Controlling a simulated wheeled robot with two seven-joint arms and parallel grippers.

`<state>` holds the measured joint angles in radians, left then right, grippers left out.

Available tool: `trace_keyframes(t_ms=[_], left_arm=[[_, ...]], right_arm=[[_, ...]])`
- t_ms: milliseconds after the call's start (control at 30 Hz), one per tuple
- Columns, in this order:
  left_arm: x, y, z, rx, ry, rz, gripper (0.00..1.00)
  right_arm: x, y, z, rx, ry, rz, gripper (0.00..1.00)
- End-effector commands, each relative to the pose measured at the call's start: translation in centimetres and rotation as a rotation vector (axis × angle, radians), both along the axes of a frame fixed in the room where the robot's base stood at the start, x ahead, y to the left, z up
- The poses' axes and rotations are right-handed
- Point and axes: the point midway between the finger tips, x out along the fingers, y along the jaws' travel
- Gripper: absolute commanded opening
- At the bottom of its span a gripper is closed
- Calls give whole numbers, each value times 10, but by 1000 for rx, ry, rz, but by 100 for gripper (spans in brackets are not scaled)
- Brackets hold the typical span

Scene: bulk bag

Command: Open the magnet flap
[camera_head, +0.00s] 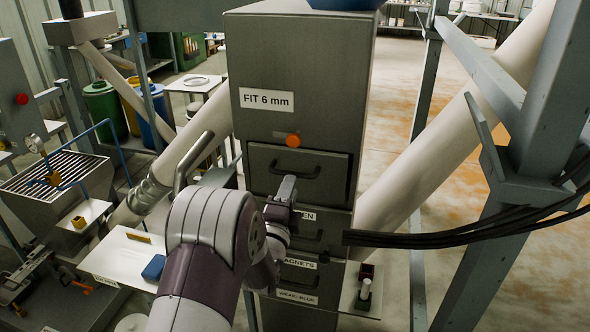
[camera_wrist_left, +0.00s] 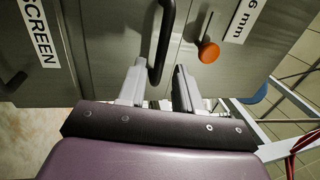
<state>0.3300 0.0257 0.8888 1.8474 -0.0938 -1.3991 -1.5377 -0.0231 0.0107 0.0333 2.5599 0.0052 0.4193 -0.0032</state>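A tall grey cabinet (camera_head: 300,60) carries stacked flaps with black handles. The MAGNETS label (camera_head: 300,264) is low on its front, partly behind my left arm, with a dark handle (camera_head: 298,284) just below it. The flap there looks shut. My left gripper (camera_head: 284,192) is in front of the cabinet, near the SCREEN label and the upper flap (camera_head: 262,168). In the left wrist view, my left gripper (camera_wrist_left: 158,88) is open. The end of a black handle (camera_wrist_left: 163,40), between the SCREEN and 6 mm labels, lies between its fingers. Contact is not clear. My right gripper is not in view.
An orange knob (camera_head: 293,140) sticks out above the upper flap. Black cables (camera_head: 450,239) and a steel frame (camera_head: 530,130) are at the right. A white shelf (camera_head: 118,254) with a blue block (camera_head: 154,267) is at the left. A small bracket shelf (camera_head: 362,290) holds small items.

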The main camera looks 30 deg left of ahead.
Motion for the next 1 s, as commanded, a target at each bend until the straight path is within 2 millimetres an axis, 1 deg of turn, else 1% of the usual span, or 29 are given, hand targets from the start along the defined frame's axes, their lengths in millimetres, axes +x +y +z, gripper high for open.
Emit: trace_keyframes(t_ms=[33,100,200,300,433,667,700,767,800,1000], left_arm=[[12,3,6,-1,0,-1,34],[25,6,8,-1,1,0,34],[40,10,10,-2,1,0,34],[48,12,11,-2,1,0,34],[53,13,11,-3,2,1,34],[54,13,11,-2,1,0,34],[54,13,11,-2,1,0,21],[54,13,11,-2,1,0,2],[54,13,11,-2,1,0,0],[53,13,9,-2,-1,0,0]], right_arm=[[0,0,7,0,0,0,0],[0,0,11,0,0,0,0],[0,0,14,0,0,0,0],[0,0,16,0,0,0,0],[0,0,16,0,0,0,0],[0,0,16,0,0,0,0],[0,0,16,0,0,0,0],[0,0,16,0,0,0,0],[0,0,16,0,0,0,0],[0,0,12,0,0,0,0]])
